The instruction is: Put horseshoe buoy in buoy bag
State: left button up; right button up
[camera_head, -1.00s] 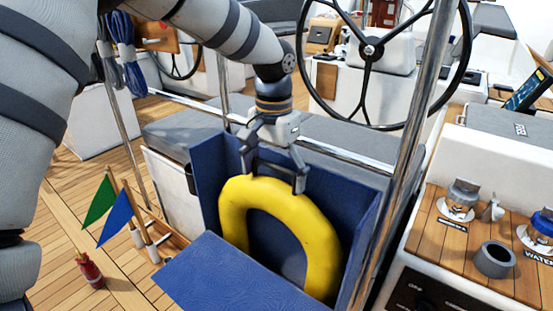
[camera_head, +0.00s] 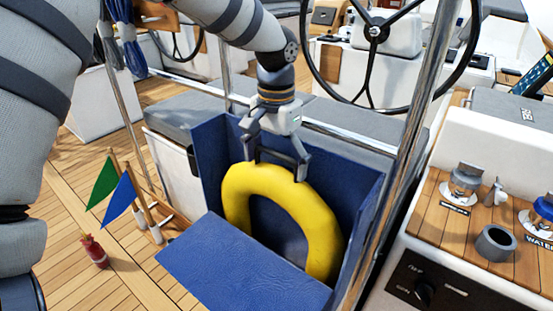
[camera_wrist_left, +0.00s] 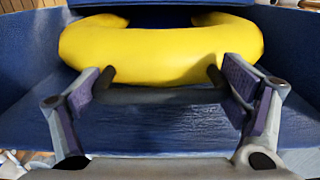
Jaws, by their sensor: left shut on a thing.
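The yellow horseshoe buoy (camera_head: 318,215) stands upright, its curve up and its open end down, inside the open blue buoy bag (camera_head: 245,268). Blue panels rise behind it and at both sides, and a flat blue panel lies in front, hiding part of its lower end. My left gripper (camera_head: 277,165) is at the top of the buoy, shut on it from above. In the left wrist view the buoy (camera_wrist_left: 165,55) lies across just beyond the two fingertips (camera_wrist_left: 162,85), which have a dark grey bar between them. My right gripper is not in view.
A steel rail post (camera_head: 405,150) rises close to the right of the bag. A console with deck fittings (camera_head: 495,243) stands at the right, and a steering wheel (camera_head: 375,35) is behind.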

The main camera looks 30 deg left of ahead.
pick_arm(q)
jog(key=shift+f, duration=0.15)
jog(key=o, duration=1.7)
